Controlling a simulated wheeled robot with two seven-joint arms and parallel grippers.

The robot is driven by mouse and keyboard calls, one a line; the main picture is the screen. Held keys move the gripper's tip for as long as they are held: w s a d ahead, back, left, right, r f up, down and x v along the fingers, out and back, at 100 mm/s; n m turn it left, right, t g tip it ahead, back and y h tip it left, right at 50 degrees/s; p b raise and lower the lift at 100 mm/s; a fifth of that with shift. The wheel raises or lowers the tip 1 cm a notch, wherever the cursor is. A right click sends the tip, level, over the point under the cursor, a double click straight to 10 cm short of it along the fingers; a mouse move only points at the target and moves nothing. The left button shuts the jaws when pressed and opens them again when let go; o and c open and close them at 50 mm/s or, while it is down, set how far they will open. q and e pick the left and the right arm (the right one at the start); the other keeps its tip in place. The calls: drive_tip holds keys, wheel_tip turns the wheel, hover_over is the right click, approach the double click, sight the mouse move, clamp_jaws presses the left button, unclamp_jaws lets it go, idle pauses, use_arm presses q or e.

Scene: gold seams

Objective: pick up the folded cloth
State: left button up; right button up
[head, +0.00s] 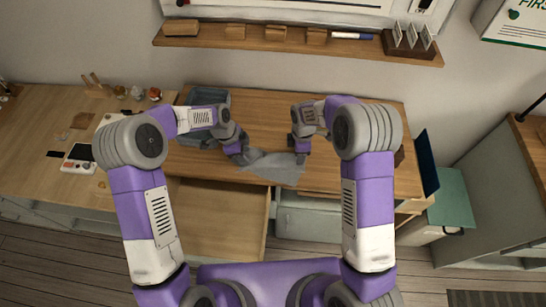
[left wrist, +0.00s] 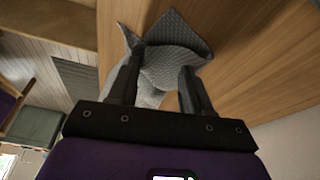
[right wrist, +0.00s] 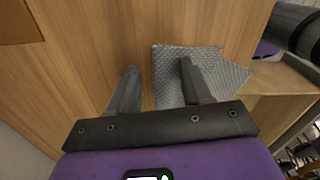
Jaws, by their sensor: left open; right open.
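The grey cloth (head: 275,170) lies crumpled near the front edge of the wooden desk, between my two grippers. In the left wrist view the cloth (left wrist: 172,68) shows between and beyond the fingers of my open left gripper (left wrist: 163,58); I cannot tell whether they touch it. That gripper (head: 246,159) is at the cloth's left end in the head view. My right gripper (head: 301,157) is open at the cloth's right end. In the right wrist view one finger of the right gripper (right wrist: 160,66) overlaps the cloth (right wrist: 222,72); the other is over bare wood.
A blue-grey tray (head: 222,97) stands at the desk's back left. Below the desk's (head: 265,110) front edge is an open drawer (head: 215,215). A wall shelf (head: 340,47) holds wooden blocks. The desk's back middle is clear.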

use_arm(q)
drive_tip(key=shift+f, duration=0.1)
drive_tip(key=shift+f, duration=0.45)
use_arm(e)
drive_tip(key=shift+f, duration=0.1)
use_arm(q)
clamp_jaws()
use_arm(e)
clamp_jaws()
idle(0.5)
use_arm(q)
drive_tip(key=shift+r, duration=0.15)
